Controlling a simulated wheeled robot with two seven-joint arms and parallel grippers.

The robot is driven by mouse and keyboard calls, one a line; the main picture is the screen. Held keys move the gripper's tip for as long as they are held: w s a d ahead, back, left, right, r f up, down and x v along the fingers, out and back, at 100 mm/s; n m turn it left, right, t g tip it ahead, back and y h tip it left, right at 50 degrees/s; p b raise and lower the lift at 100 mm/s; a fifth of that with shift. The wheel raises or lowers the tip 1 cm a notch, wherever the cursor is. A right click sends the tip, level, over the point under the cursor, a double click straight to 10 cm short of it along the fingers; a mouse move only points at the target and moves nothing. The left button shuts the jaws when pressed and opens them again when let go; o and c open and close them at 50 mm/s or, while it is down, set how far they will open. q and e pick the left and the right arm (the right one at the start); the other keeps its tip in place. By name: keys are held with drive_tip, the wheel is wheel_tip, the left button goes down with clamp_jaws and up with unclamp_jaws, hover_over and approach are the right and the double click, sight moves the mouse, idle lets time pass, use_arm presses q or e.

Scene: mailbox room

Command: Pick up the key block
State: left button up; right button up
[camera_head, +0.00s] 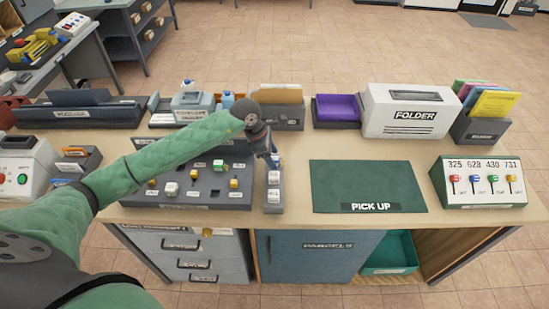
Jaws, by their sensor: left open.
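My left arm reaches in from the left, and its gripper (271,158) points down over a narrow grey holder (273,208). The gripper is open. Small pale blocks (273,177) stand in the holder just below the fingertips; I cannot tell whether they touch. To the left, a dark grey board (215,204) holds several small white, yellow and green blocks, partly hidden by my forearm. No block is clearly readable as the key block in this view. My right gripper is not in view.
A green mat (367,187) marked PICK UP lies right of the holder. A panel with coloured levers (484,182) stands at the right. A white FOLDER box (410,111), a purple tray (337,108) and other organisers line the back edge.

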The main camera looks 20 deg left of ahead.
use_arm(q)
drive_tip(key=shift+d+f, duration=0.1)
drive_tip(key=shift+f, duration=0.1)
drive_tip(key=c, duration=1.1)
drive_tip(key=shift+o, duration=0.2)
